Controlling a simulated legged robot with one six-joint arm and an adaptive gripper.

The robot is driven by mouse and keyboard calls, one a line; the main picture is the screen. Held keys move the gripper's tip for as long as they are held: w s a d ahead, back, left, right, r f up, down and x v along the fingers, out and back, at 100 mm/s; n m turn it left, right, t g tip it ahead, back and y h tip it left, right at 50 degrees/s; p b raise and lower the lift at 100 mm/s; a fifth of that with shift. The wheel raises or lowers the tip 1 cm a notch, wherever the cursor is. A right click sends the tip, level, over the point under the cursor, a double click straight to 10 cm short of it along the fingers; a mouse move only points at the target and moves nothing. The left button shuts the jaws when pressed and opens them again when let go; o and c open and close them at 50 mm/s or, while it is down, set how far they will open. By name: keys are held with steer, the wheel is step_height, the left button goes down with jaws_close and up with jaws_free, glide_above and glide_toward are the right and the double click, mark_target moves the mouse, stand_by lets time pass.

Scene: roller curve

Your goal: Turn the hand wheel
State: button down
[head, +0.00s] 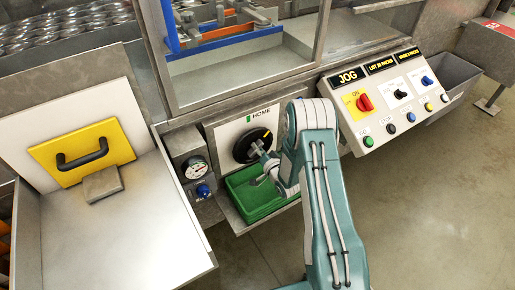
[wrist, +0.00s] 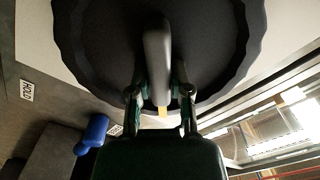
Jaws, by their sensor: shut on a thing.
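The hand wheel (head: 243,148) is a black round knob on a white plate with a green mark and the word HOME at its top. In the wrist view, the wheel (wrist: 215,45) fills the upper middle, with a scalloped rim and a raised bar (wrist: 157,55) across it. My gripper (head: 262,158) is in front of the wheel's lower right part in the head view. Its fingers (wrist: 160,98) are on both sides of the bar's end, shut on it. A yellow mark (wrist: 162,111) shows at that end. My gripper and arm hide part of the wheel in the head view.
A green tray (head: 247,203) sits below the wheel. A gauge (head: 195,169) and a blue knob (head: 203,190) are on its left. A sloped control panel (head: 384,127) with a red switch is to the right. A HOLD label (wrist: 27,90) shows in the wrist view.

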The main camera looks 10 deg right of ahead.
steer(key=shift+a+r+n, duration=0.1)
steer(key=shift+a+n, duration=0.05)
steer(key=shift+n, duration=3.15)
steer(key=c, duration=0.6)
jaws_free()
steer(key=shift+o, duration=0.2)
steer(key=v, duration=1.2)
